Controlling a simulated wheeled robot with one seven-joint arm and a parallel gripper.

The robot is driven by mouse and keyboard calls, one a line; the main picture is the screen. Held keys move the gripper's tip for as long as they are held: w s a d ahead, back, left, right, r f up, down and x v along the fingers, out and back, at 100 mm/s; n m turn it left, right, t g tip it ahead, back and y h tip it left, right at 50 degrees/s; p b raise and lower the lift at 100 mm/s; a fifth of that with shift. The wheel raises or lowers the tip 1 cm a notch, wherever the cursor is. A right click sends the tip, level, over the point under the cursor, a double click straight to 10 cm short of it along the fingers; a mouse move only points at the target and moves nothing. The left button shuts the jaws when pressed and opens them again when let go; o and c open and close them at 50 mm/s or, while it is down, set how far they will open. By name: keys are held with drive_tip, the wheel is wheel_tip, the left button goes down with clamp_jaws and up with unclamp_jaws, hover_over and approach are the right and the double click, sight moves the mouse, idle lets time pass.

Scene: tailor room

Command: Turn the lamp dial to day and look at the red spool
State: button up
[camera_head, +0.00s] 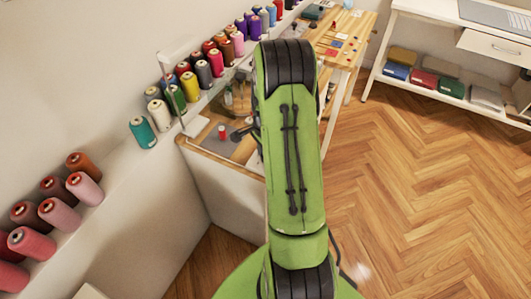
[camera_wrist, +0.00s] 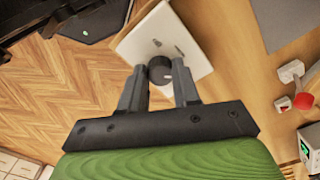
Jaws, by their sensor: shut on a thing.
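In the wrist view my gripper (camera_wrist: 160,75) is shut on a round dark dial (camera_wrist: 159,66). The dial sits on a pale, flat lamp base (camera_wrist: 187,33) with small dark marks near it; I cannot read the setting. In the head view my arm hides the gripper and the dial. A small red spool (camera_head: 222,131) stands on the wooden worktable (camera_head: 214,147) left of my arm. A small red object (camera_wrist: 303,101), perhaps the same spool, shows at the right of the wrist view.
Several coloured thread cones (camera_head: 203,73) line the ledge along the wall at the left. A white shelf unit (camera_head: 440,92) with folded cloth stands at the upper right. The wooden floor (camera_head: 430,200) to the right of my arm is clear.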

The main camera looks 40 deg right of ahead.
drive_tip(key=shift+m, duration=1.1)
drive_tip(key=o, duration=1.1)
drive_tip(key=shift+c, duration=0.2)
wheel_tip(320, 180, up, 16)
drive_tip(key=p, duration=0.3)
